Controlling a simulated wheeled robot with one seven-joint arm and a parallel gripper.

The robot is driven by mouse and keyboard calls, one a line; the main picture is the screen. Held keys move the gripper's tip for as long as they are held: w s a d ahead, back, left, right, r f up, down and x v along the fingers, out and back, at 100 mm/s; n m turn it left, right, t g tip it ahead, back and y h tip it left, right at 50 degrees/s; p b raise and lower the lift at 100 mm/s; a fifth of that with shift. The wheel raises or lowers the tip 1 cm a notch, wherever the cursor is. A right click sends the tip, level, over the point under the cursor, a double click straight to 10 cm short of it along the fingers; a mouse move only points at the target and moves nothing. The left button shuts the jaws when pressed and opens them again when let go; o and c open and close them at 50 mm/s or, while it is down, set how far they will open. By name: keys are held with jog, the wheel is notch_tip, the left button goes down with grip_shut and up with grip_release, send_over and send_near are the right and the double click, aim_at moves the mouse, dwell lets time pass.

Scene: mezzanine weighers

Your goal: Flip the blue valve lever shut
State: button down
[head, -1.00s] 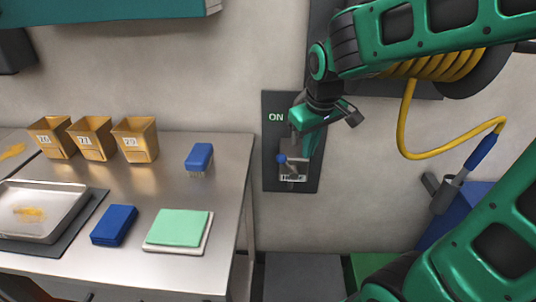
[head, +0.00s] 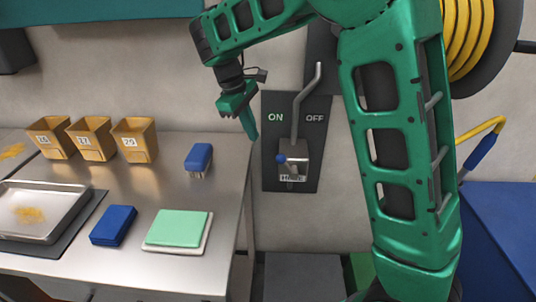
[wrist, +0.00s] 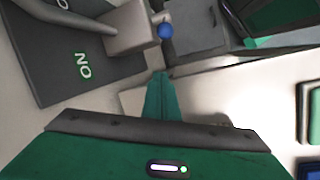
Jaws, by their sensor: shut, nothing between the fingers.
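A dark wall panel (head: 270,180) marked ON at left and OFF at right carries a grey metal box (head: 294,166). A small blue ball-tipped lever (head: 281,158) sticks out at the box's left side. It shows in the wrist view as a blue ball (wrist: 165,30) on a short dark stem beside the box. A bent grey lever (head: 302,100) stands up from the same box, leaning slightly right at its top. My gripper (head: 251,132) is shut and empty, pointing down left of the panel. In the wrist view my gripper (wrist: 158,82) is apart from the blue ball.
A steel table (head: 225,200) stands at left with brown bins (head: 134,140), a blue-backed brush (head: 198,158), a blue block (head: 113,225), a green pad (head: 178,228) and a tray (head: 40,205). A yellow hose reel (head: 480,45) and blue bin (head: 510,230) are at right.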

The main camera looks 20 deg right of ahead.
aim_at(287, 165)
jog(key=s+d+f, duration=0.2)
jog(key=d+f, duration=0.3)
jog(key=f, duration=0.2)
jog(key=shift+s+f, duration=0.25)
jog(key=shift+f, duration=0.1)
dwell(0.4)
